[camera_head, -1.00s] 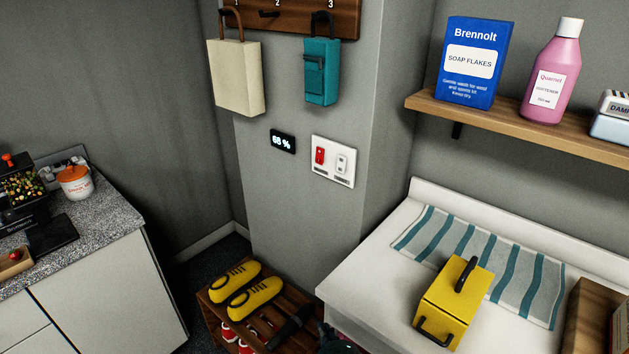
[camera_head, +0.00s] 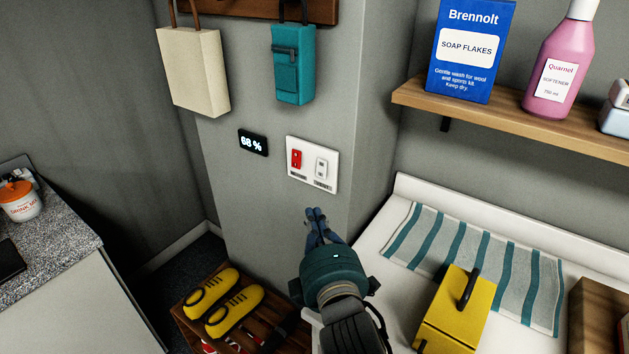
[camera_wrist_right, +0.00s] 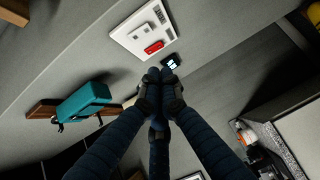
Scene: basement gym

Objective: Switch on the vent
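A white switch plate (camera_head: 312,165) is on the grey wall pillar, with a red rocker switch (camera_head: 296,159) on its left and a white rocker switch (camera_head: 321,168) on its right. Labels under them are too small to read. My right gripper (camera_head: 316,213) is just below the plate, apart from it, its blue fingers together and empty. In the right wrist view the closed fingertips (camera_wrist_right: 160,73) point toward the wall, near the plate (camera_wrist_right: 143,33) and its red switch (camera_wrist_right: 154,47). My left gripper is not in view.
A small display (camera_head: 253,142) reading 68 % is left of the plate. A teal bag (camera_head: 293,75) and a cream bag (camera_head: 194,75) hang above. A yellow box (camera_head: 452,312) stands on the white counter. Yellow shoes (camera_head: 235,311) are on a wooden rack below.

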